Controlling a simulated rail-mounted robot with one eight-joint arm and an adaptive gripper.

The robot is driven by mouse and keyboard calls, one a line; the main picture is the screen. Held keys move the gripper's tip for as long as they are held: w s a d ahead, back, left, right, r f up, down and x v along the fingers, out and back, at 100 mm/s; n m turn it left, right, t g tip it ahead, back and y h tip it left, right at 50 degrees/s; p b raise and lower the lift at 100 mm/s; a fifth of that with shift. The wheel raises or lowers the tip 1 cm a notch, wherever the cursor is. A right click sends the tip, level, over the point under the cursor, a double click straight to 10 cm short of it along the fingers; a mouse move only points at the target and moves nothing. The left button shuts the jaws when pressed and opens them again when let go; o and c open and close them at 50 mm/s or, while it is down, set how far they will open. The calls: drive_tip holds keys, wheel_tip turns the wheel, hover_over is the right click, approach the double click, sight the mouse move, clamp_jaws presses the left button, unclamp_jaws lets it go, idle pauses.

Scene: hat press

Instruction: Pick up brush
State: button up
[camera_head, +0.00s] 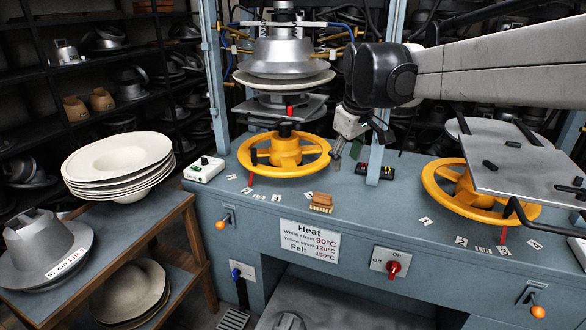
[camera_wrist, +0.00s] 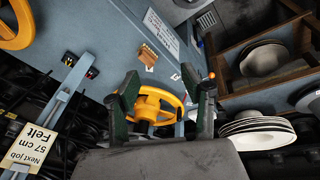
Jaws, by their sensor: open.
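The brush (camera_head: 321,202) is a small block with a brown wooden top and pale bristles. It lies on the blue-grey press bench, in front of the left yellow handwheel and above the Heat sign. In the wrist view the brush (camera_wrist: 148,55) shows beyond the fingertips, a little left of centre. My gripper (camera_head: 346,160) is open and empty. It hangs above the bench, right of the left handwheel, up and to the right of the brush and apart from it. In the wrist view my gripper's (camera_wrist: 160,78) two dark green fingers stand wide apart.
The left yellow handwheel (camera_head: 287,153) stands close beside my gripper. A blue upright post (camera_head: 378,140) and a dark switch box (camera_head: 374,169) are just right of it. A white control box (camera_head: 204,169) is at left. The bench around the brush is mostly clear.

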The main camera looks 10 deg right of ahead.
drive_tip(key=w+f+n+g, duration=0.2)
drive_tip(key=w+f+n, duration=0.15)
drive_tip(key=w, duration=1.05)
drive_tip(key=n+g+p, duration=0.1)
drive_tip(key=n+p, duration=0.1)
drive_tip(key=n, duration=0.1)
hover_over(322, 194)
drive_tip(key=shift+m, duration=0.25)
drive_tip(key=f, duration=1.8)
drive_tip(key=shift+w+a+f, duration=0.25)
drive_tip(key=shift+w, duration=0.05)
drive_tip(key=shift+s+d+f, duration=0.1)
drive_tip(key=shift+s+f, duration=0.05)
drive_tip(key=shift+f, duration=0.75)
drive_tip(key=shift+s+d+f, duration=0.1)
drive_tip(key=shift+f, duration=0.75)
drive_tip(key=shift+s+d+f, duration=0.1)
drive_tip(key=shift+s+f, duration=0.05)
drive_tip(key=shift+f, duration=0.75)
clamp_jaws()
